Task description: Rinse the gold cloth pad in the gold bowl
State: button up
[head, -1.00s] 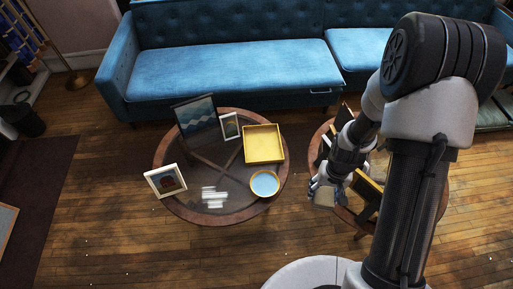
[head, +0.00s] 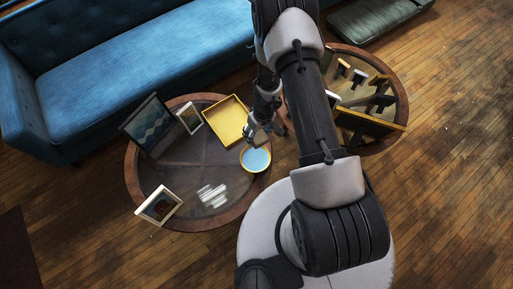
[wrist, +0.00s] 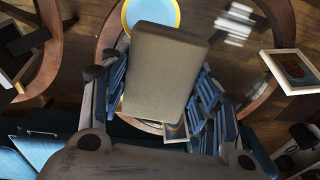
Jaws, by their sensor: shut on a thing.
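My gripper (head: 265,128) is shut on a dull tan pad, the gold cloth pad (wrist: 165,70), with blue finger pads along its two sides in the wrist view. The pad also shows small below the gripper in the head view (head: 261,139). The gold bowl (head: 256,159) has a yellow rim and a pale blue inside, and stands on the round glass-topped table. In the head view the pad is just above the bowl's far edge. In the wrist view the bowl (wrist: 130,17) is partly hidden behind the pad. I cannot tell whether they touch.
A yellow square tray (head: 239,138) stands beside the bowl on the round table (head: 132,180). Picture frames, including a white one (head: 159,205), stand around the tabletop. A second round table (head: 400,85) with several frames is at right. A blue sofa (head: 110,60) is behind.

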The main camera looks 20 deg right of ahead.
notch_tip(320, 180, down, 24)
jog(key=w+n+y+b, duration=0.1)
jog(key=n+y+b, duration=0.1)
jog(key=b, duration=0.4)
jog(key=shift+r+n, duration=0.25)
jog(key=shift+n, duration=0.65)
jog(key=shift+d+f, duration=0.1)
jog(key=shift+f, duration=0.1)
jog(key=shift+f+b, duration=1.45)
jog(key=shift+f, duration=0.45)
jog(key=shift+f, duration=0.15)
jog(key=shift+s, duration=0.1)
notch_tip(320, 180, up, 6)
jog(key=p, duration=0.7)
jog(key=shift+r, duration=0.25)
